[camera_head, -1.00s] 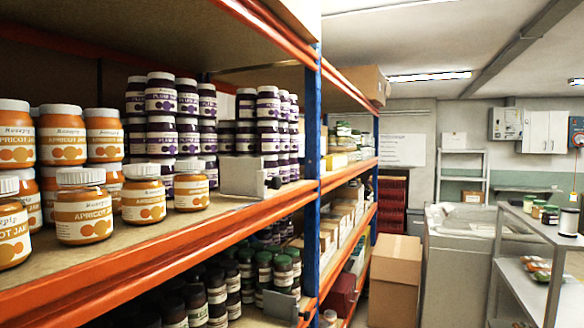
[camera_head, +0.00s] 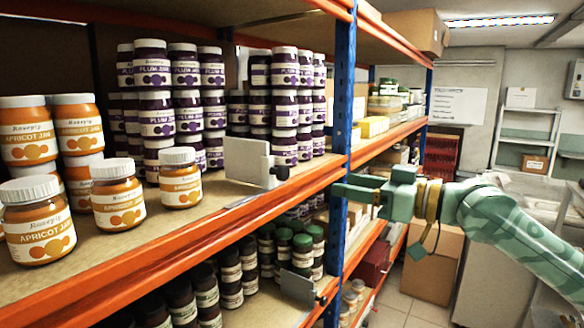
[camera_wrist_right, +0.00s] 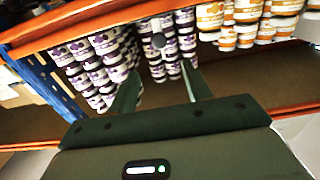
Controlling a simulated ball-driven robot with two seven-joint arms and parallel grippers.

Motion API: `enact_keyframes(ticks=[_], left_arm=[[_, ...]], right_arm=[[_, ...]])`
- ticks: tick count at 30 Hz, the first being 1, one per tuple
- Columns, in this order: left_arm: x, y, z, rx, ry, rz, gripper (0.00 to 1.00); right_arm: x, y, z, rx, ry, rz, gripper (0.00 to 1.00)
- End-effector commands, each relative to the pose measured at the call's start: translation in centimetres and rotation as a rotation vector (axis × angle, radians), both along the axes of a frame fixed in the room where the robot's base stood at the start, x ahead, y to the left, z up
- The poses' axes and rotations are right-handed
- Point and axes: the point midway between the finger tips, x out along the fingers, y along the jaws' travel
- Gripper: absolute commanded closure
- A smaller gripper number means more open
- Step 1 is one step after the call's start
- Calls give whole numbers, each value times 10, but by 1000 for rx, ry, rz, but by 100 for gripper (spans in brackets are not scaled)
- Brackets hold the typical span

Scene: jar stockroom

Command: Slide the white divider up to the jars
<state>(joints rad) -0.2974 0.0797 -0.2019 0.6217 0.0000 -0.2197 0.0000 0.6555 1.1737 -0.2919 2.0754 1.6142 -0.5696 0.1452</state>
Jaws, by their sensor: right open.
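The white divider (camera_head: 246,160) stands upright on the middle shelf, with a dark knob (camera_head: 281,172) at its front end near the orange shelf edge. Apricot jam jars (camera_head: 180,180) stand to its left, with bare shelf between them and the divider. Plum jam jars (camera_head: 285,100) are stacked behind it. My green right gripper (camera_head: 343,186) is open and empty, in front of the blue post and to the right of the divider, apart from it. In the right wrist view its two fingers (camera_wrist_right: 160,92) are spread, and the dark knob (camera_wrist_right: 158,40) shows beyond them. My left gripper is not in view.
The orange front rail (camera_head: 215,232) runs along the shelf edge. A blue post (camera_head: 343,95) rises right of the divider. A lower shelf holds jars and another divider (camera_head: 297,287). A cardboard box (camera_head: 433,262) stands on the floor behind my right arm.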

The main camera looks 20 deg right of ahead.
Motion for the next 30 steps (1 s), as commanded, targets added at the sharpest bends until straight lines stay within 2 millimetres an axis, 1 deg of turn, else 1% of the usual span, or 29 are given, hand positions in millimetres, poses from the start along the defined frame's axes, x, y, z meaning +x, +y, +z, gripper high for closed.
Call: enact_keyframes(ticks=[1,4,7,12,15,18,21,24,30], left_arm=[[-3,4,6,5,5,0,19],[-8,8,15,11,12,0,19],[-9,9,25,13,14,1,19],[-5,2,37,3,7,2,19],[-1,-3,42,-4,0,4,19],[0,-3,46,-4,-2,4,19],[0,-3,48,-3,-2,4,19],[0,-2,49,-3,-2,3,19],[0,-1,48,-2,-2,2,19]], right_arm=[[5,5,4,5,-3,3,50],[22,18,6,7,-4,3,50],[42,34,7,7,-3,3,50],[77,61,6,5,-3,1,50],[94,74,5,4,-2,0,50],[107,84,3,2,-1,0,50],[116,91,2,1,-2,-1,50],[121,94,2,0,-3,-2,50],[122,95,1,-1,-2,-2,50]])
